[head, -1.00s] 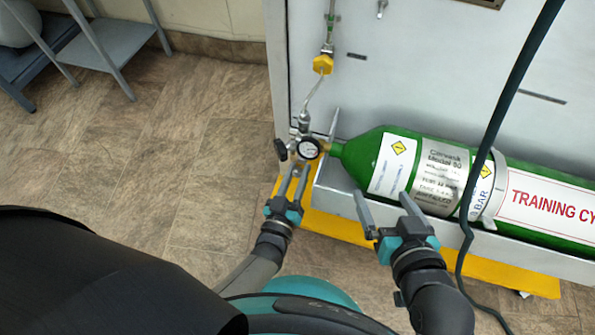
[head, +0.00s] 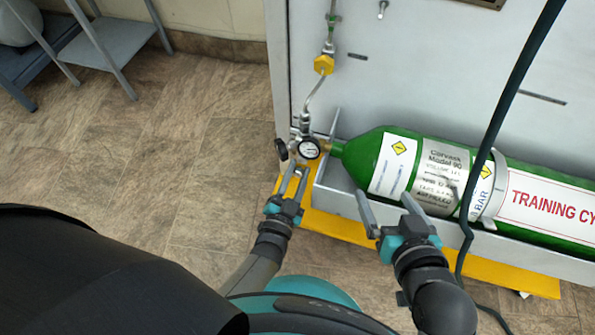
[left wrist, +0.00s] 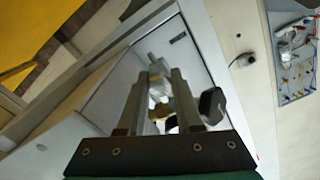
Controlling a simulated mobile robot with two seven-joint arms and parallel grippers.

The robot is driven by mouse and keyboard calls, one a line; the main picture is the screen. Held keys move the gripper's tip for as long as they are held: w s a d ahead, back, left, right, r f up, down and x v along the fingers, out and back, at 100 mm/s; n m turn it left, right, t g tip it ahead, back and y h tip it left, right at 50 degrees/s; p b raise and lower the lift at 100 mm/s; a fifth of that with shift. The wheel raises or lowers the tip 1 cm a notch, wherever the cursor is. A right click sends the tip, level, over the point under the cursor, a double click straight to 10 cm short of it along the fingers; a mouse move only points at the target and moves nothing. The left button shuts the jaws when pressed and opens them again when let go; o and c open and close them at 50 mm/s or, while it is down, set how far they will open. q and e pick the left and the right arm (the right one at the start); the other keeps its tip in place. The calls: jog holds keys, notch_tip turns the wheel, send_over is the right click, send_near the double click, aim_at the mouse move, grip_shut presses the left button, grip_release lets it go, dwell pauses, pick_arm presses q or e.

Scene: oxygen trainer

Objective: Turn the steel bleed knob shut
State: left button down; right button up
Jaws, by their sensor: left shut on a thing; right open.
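The green cylinder (head: 371,156) lies on its side, with a regulator and round gauge (head: 309,148) at its left end. A black knob (head: 281,148) sits left of the gauge; it also shows right of the fingers in the left wrist view (left wrist: 212,105). My left gripper (head: 297,170) reaches up just below the gauge, its jaws closed on a small part there. That part, seemingly the steel bleed knob (left wrist: 158,68), shows only partly between the fingertips in the left wrist view. My right gripper (head: 383,212) is open and empty in front of the cylinder.
The cylinder rests in a grey tray (head: 335,203) above a yellow base (head: 335,228), against a pale panel (head: 420,60). A steel pipe with a yellow fitting (head: 323,64) rises from the regulator. A dark hose (head: 500,110) crosses the cylinder.

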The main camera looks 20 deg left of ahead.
pick_arm(q)
jog(key=shift+m, duration=0.3)
jog(key=c, duration=0.6)
grip_release()
